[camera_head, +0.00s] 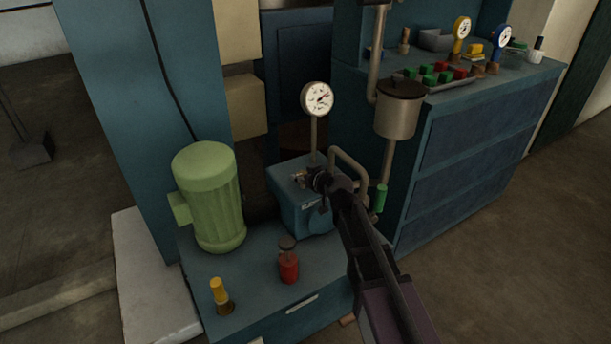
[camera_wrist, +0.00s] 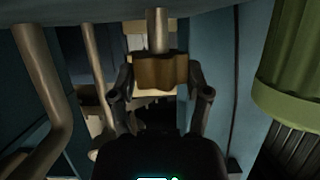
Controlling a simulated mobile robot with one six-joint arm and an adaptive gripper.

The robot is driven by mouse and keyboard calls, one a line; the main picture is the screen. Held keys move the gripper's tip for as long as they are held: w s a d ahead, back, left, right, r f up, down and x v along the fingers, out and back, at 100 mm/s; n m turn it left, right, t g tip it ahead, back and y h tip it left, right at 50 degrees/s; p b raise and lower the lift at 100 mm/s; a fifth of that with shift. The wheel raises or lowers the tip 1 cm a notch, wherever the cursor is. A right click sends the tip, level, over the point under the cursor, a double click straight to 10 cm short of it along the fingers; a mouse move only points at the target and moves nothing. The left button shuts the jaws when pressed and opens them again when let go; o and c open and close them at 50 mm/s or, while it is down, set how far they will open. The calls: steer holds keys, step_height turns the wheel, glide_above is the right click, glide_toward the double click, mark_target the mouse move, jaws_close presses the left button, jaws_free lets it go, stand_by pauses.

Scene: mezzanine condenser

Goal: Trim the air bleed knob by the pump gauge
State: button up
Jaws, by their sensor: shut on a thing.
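The pump gauge (camera_head: 318,98) has a white round dial on a thin stem above the blue pump block (camera_head: 290,185). The air bleed knob (camera_wrist: 160,72) is brass-brown and lobed, with a pale stem running up from it in the wrist view. My gripper (camera_wrist: 161,80) is shut on it, one dark finger on each side. In the head view my gripper (camera_head: 314,180) reaches in from the lower right, just below the gauge. Small brass parts (camera_head: 299,177) show beside the fingers there; the knob itself is mostly hidden.
A green motor (camera_head: 208,195) stands left of the pump. A bent pipe (camera_head: 350,170) and a metal pot (camera_head: 398,108) are close on the right. A red-bodied fitting (camera_head: 288,262) and a yellow-topped one (camera_head: 219,293) stand in front. A blue cabinet (camera_head: 480,135) carries trays and gauges.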

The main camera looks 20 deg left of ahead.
steer(key=shift+n+g+y, duration=0.3)
steer(key=shift+n+g, duration=0.2)
steer(key=shift+g, duration=0.1)
steer(key=shift+n+g+y, duration=0.7)
steer(key=shift+n+g, duration=0.5)
steer(key=shift+s+n+g, duration=0.1)
steer(key=shift+n+g, duration=0.2)
steer(key=o, duration=1.2)
